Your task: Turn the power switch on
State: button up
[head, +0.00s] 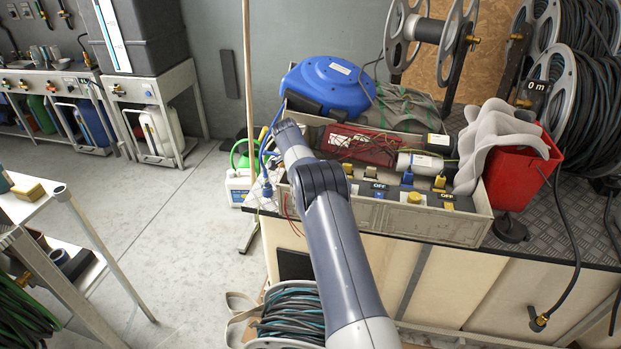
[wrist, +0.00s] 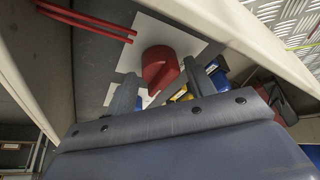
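A red rotary switch knob (wrist: 159,68) sits on a white plate (wrist: 190,38) in the wrist view. My gripper (wrist: 160,80) is open, with one dark finger to each side of the knob. Gaps show between the fingers and the knob; I cannot tell how deep the knob lies between them. In the head view my arm covers the left end of a grey crate (head: 340,202), and the red knob and fingers are hidden there. Yellow (head: 414,197) and blue (head: 408,178) knobs with OFF labels (head: 379,186) show along the crate's front, right of my arm.
The crate stands on a workbench (head: 400,236) and holds a red box (head: 360,146). A blue reel (head: 328,84) stands behind it, and a red bin (head: 520,170) to its right. Red wires (wrist: 85,22) run close to the knob's plate. The floor (head: 170,220) at left is open.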

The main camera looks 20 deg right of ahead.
jog(key=shift+o, duration=0.6)
jog(key=shift+a+r, duration=0.1)
jog(key=shift+a+r, duration=0.1)
jog(key=shift+r, duration=0.15)
jog(key=v, duration=1)
jog(key=x, duration=1.1)
jog(key=shift+a+r, duration=0.1)
